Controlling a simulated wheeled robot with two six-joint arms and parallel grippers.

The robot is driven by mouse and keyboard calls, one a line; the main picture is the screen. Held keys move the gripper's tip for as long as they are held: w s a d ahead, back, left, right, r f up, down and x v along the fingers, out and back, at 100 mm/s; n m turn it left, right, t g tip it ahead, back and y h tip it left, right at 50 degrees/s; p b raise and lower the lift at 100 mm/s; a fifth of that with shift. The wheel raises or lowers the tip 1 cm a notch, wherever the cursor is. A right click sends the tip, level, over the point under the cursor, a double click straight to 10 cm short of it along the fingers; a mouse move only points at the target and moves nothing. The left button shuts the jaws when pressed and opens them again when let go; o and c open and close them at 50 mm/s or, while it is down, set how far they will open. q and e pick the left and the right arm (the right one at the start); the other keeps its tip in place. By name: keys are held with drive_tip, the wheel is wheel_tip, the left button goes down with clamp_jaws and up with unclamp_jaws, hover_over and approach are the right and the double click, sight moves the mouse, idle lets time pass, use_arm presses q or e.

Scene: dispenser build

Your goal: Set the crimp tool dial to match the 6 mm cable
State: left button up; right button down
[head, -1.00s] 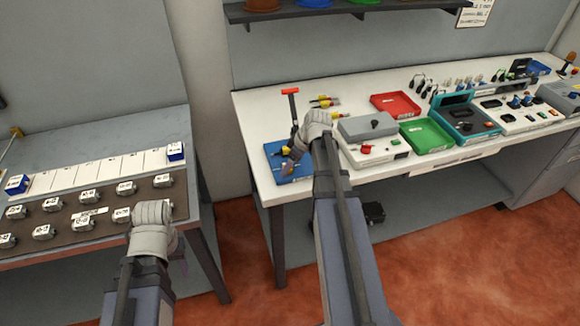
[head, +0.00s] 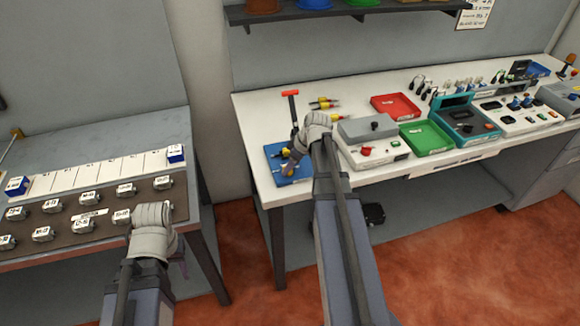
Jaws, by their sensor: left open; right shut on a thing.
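A blue mat (head: 304,171) lies at the left end of the white bench. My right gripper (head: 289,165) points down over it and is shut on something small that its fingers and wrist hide. A yellow and black part (head: 280,153) lies on the mat just left of the fingers. A dark upright tool with a red T-shaped top (head: 290,93) stands behind the wrist. No dial, numbers or 6 mm cable can be made out. My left gripper (head: 180,258) is open, low at the front right edge of the grey table; its fingers are mostly hidden.
Yellow and red handled tools (head: 325,103) lie behind. A grey-lidded box (head: 366,128), a red tray (head: 396,105) and a green tray (head: 427,138) stand to the right. The grey table (head: 80,140) holds several labelled blocks (head: 124,190). A gap separates table and bench.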

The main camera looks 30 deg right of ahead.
drive_tip(key=m, duration=0.2)
drive_tip(key=m+h, duration=0.1)
drive_tip(key=m, duration=0.1)
drive_tip(key=m+h, duration=0.1)
drive_tip(key=m, duration=0.1)
drive_tip(key=shift+s+a+t, duration=0.1)
drive_tip(key=shift+a+t, duration=0.2)
drive_tip(key=shift+t, duration=0.1)
drive_tip(key=m, duration=0.2)
drive_tip(key=m+h, duration=0.1)
drive_tip(key=m, duration=0.1)
drive_tip(key=m+h, duration=0.1)
drive_tip(key=m, duration=0.1)
drive_tip(key=shift+a+g, duration=0.25)
drive_tip(key=shift+g, duration=0.15)
drive_tip(key=m, duration=0.2)
drive_tip(key=m+g+h, duration=0.1)
drive_tip(key=m, duration=0.1)
drive_tip(key=m+h, duration=0.1)
drive_tip(key=m, duration=0.1)
drive_tip(key=shift+w+a+m+g, duration=0.15)
drive_tip(key=shift+w+m+g, duration=0.25)
drive_tip(key=m+g, duration=0.1)
drive_tip(key=m, duration=0.3)
drive_tip(key=shift+w+m+g+h, duration=0.1)
drive_tip(key=shift+m+g+h, duration=0.2)
drive_tip(key=shift+m+g, duration=0.1)
drive_tip(key=shift+m, duration=0.3)
drive_tip(key=shift+c, duration=2.2)
unclamp_jaws()
